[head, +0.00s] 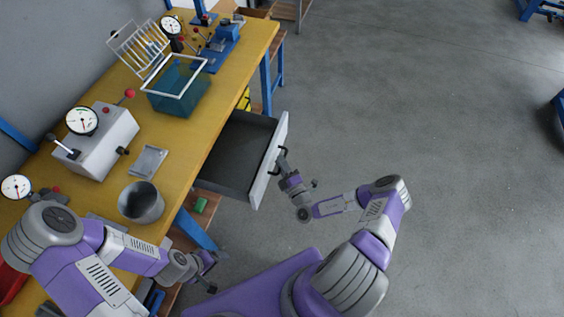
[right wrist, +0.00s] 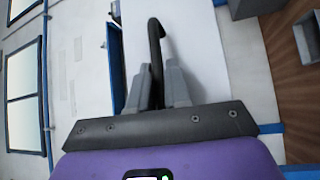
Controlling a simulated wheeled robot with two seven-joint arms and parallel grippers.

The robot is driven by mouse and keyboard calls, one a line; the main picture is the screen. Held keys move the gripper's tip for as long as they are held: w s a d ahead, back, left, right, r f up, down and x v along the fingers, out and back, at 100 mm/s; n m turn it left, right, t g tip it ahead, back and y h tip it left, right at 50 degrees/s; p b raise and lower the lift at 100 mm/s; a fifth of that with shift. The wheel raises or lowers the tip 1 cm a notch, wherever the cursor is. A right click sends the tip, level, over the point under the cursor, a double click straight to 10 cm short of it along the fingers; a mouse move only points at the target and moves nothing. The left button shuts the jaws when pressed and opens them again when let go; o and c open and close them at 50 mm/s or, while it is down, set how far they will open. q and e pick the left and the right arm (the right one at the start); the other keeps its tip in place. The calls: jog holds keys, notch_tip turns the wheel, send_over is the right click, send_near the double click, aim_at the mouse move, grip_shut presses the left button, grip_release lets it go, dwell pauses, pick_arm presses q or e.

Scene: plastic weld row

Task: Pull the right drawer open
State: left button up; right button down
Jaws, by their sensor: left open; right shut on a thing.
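The drawer (head: 238,150) under the yellow bench stands pulled out, with its dark, empty-looking inside showing. Its pale front (head: 269,165) faces the open floor. My right gripper (head: 281,163) is at the front, shut on the dark handle. In the right wrist view the black bar handle (right wrist: 156,50) stands between the two grey fingers, with the pale drawer front behind it. My left gripper (head: 212,270) is open and empty near the bench's front edge, at the lower middle of the head view.
The yellow bench (head: 215,100) carries a teal basin (head: 178,92), a grey box with a dial (head: 105,140), a metal cup (head: 141,202) and a small tray (head: 149,162). A blue bench leg (head: 196,231) stands near my left gripper.

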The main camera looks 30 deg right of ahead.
jog(key=c, duration=1.2)
grip_release()
jog(key=s, duration=0.5)
jog(key=s+f+p, duration=0.1)
jog(key=s, duration=0.1)
jog(key=shift+s, duration=0.3)
